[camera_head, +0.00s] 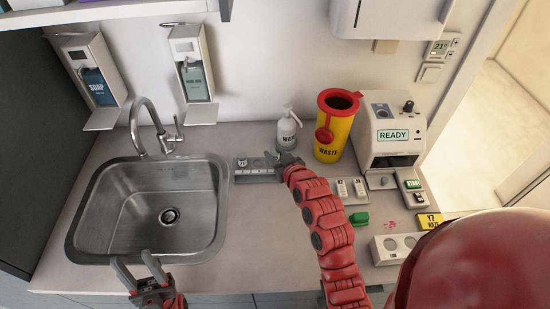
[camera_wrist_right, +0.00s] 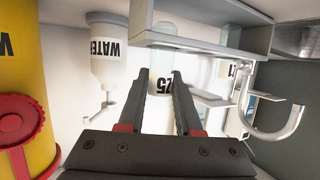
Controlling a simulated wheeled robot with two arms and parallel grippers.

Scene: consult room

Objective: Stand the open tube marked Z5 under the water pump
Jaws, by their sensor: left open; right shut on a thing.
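The Z5 tube (camera_wrist_right: 163,84) shows in the right wrist view, which looks upside down, as a pale clear tube with a white label. My right gripper (camera_wrist_right: 163,75) is shut on it. Its clear lower part lies at the grey rack (camera_wrist_right: 202,44); I cannot tell if it still sits in a hole. In the head view my right gripper (camera_head: 283,160) is at the right part of the rack (camera_head: 246,178). The white water pump (camera_head: 286,134) stands just behind; it also shows in the wrist view (camera_wrist_right: 108,50). My left gripper (camera_head: 133,260) is open and empty before the sink.
A yellow waste bin (camera_head: 331,139) stands right of the pump, then a machine reading READY (camera_head: 391,118). White switches (camera_head: 350,188), a green block (camera_head: 359,218) and a holed holder (camera_head: 399,248) lie at right. The sink (camera_head: 150,205) fills the left.

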